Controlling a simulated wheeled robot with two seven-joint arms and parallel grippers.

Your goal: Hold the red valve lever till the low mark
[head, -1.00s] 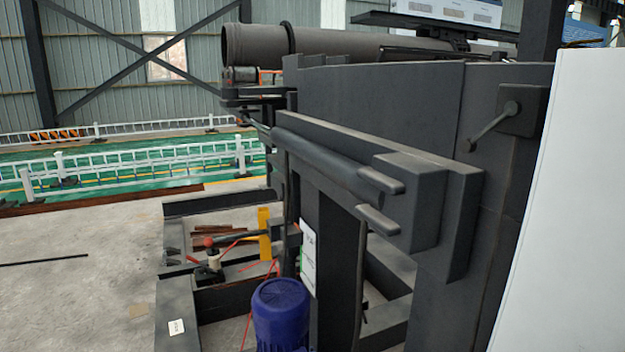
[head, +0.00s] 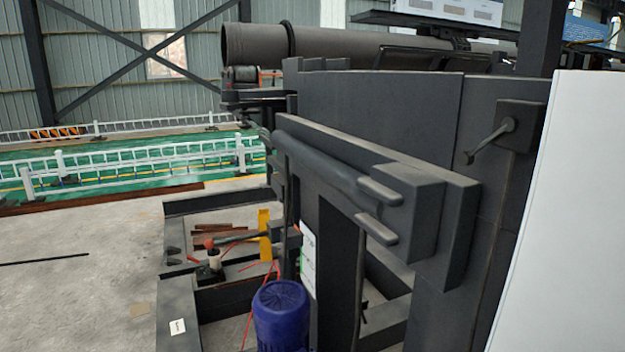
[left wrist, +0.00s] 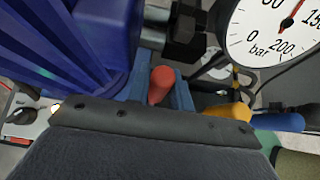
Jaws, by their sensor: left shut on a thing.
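In the left wrist view, the red valve lever (left wrist: 161,84) stands in the space between the blue-grey fingers of my left gripper (left wrist: 160,92). The gripper is shut on the lever, and its dark body covers the bottom of the view. A white pressure gauge (left wrist: 255,22) marked in bar is cut off at the top right. Its dial carries a red needle; the low mark cannot be made out, and I cannot read the needle's value. Neither gripper shows in the head view. My right gripper is not in view.
A finned blue motor (left wrist: 65,40) is close on the left of the left wrist view; a blue motor also shows in the head view (head: 281,318). Yellow (left wrist: 228,111) and blue (left wrist: 280,122) handles stand right of the lever. Dark machinery (head: 385,100) fills the head view's right half.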

